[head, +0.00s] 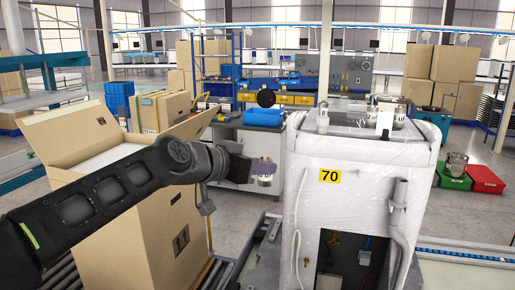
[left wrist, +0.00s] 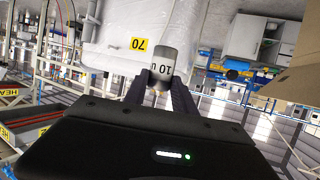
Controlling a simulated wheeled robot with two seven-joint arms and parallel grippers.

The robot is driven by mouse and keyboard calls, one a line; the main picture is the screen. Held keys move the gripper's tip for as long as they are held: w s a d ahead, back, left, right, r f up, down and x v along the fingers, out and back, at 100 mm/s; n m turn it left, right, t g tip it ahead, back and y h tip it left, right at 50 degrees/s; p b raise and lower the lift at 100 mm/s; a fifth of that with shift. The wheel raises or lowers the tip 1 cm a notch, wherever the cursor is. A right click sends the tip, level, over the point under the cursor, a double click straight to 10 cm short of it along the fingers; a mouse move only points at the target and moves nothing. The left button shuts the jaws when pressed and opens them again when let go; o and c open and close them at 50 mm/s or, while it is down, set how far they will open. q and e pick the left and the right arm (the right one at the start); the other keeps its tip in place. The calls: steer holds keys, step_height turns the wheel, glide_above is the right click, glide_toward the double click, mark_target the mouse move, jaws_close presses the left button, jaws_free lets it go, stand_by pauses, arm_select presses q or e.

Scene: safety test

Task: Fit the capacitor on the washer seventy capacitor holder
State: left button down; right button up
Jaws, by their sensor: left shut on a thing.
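The washer (head: 345,170), wrapped in white film, stands right of centre with a yellow label 70 (head: 330,176). It also shows upside down in the left wrist view (left wrist: 115,40). My left gripper (head: 256,172) reaches in from the left and is shut on a capacitor (head: 265,181), left of the washer and apart from it in the head view. In the left wrist view the capacitor (left wrist: 162,66) is a pale cylinder marked 10 between the fingers (left wrist: 160,88). I cannot make out the capacitor holder. My right gripper is out of view.
The washer's lower front has a dark opening (head: 345,262) with parts inside; a grey hose (head: 398,215) hangs beside it. Small cylinders (head: 323,118) stand on its top. A big open carton (head: 150,220) sits under my left arm. Green and red boxes (head: 484,179) lie right.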

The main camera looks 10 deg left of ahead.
arm_select(q)
steer(key=w+a+f+n+t+y, duration=0.1)
steer(key=a+f+n+y, duration=0.1)
steer(key=f, duration=0.9)
steer(key=w+a+f+n+y, duration=0.1)
steer(key=w+a+f+y, duration=0.1)
steer(key=f, duration=0.9)
steer(key=s+a+f+n+y, duration=0.1)
steer(key=s+f, duration=0.1)
steer(key=f, duration=0.4)
steer(key=s+a+f+n+y+b, duration=0.1)
steer(key=s+f, duration=0.2)
steer(key=f, duration=0.4)
steer(key=shift+s+t, duration=0.3)
steer(key=shift+s, duration=0.05)
steer(key=shift+a, duration=0.1)
